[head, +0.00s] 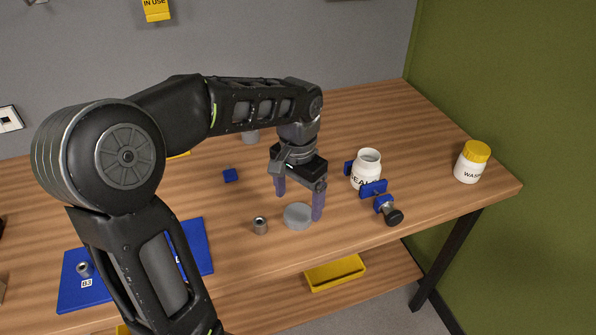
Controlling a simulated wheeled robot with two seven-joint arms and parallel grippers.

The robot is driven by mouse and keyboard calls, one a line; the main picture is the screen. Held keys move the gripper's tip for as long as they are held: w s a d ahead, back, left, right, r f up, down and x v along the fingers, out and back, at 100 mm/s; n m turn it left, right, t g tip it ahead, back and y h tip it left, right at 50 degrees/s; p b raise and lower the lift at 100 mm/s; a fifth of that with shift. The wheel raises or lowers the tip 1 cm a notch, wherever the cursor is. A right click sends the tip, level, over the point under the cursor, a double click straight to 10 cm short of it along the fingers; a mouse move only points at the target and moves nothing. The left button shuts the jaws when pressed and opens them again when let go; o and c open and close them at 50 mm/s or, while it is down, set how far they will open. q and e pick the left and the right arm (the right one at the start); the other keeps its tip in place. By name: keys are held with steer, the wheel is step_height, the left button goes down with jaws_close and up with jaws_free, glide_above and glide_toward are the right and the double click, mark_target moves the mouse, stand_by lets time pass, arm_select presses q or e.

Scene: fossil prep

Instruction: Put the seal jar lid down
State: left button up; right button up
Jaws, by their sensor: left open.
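The grey round lid (297,217) lies flat on the wooden table in the head view. My left gripper (299,203) points down over it, open, with one purple finger to the left and behind the lid and the other at its right side. I cannot tell whether the right finger touches the lid. The white seal jar (367,168) stands upright and without a lid to the right, between blue clamp jaws (373,188). My right gripper is not in view.
A white jar with a yellow lid (472,161) stands near the table's right edge. A blue mat (82,290) lies at the left, partly behind my arm. A yellow tray (335,273) sits on the lower shelf.

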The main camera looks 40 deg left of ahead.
mark_target(298, 214)
arm_select(q)
step_height(298, 214, up, 9)
steer(key=shift+f, duration=0.15)
stand_by(0.7)
